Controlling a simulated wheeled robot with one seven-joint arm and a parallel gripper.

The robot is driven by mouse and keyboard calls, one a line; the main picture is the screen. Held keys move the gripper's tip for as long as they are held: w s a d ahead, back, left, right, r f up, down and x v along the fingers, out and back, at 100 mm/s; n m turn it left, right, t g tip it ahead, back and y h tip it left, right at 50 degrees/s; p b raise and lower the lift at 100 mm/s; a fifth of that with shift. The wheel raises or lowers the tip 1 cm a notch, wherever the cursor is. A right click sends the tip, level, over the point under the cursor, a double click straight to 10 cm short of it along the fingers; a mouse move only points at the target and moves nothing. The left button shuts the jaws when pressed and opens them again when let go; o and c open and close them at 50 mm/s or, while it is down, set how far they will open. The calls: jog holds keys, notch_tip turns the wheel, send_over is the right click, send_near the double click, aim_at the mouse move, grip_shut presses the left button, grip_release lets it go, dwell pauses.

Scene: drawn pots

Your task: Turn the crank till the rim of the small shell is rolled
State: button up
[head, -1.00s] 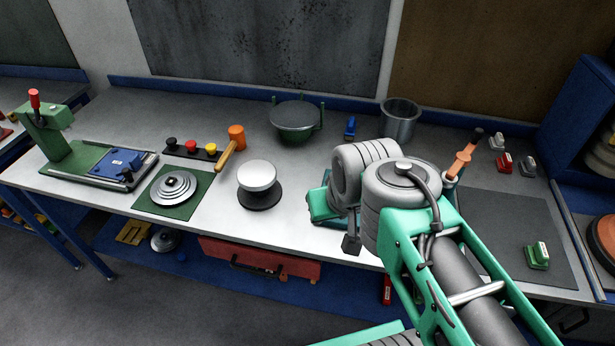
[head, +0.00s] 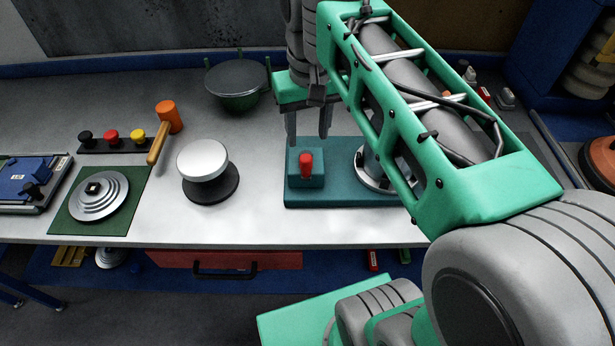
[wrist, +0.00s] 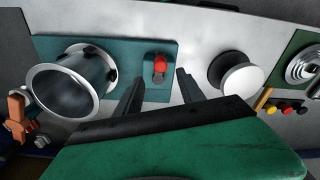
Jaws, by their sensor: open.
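My gripper (head: 308,136) points down with its two dark fingers apart and empty, above a teal block with a red knob (head: 306,163). In the wrist view, the knob (wrist: 159,64) shows between and beyond the fingertips (wrist: 160,80), with no visible contact. The block stands on a teal base plate (head: 300,197). On the same plate is an open metal cylinder (wrist: 70,85) with dark clamps at its rim; in the head view my arm hides most of it. I cannot tell whether this is the small shell. No crank arm shows clearly.
Left of the plate stand a white-topped round stake (head: 203,160), an orange-headed mallet (head: 168,117) and a stepped metal disc (head: 98,195) on a green mat. A lidded green pot (head: 238,84) is behind. Bare bench lies between the stake and the plate.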

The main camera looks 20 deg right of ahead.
aim_at(306, 157)
jog(key=shift+w+a+f+g+b, duration=0.1)
jog(key=shift+w+f+g+b, duration=0.15)
jog(key=shift+f, duration=0.2)
jog(key=shift+w+f+g+b, duration=0.2)
jog(key=shift+w+f+g, duration=0.05)
jog(key=shift+f, duration=0.2)
notch_tip(306, 157, down, 7)
jog(key=shift+r+p, duration=0.1)
jog(key=shift+p, duration=0.3)
grip_shut()
dwell(0.6)
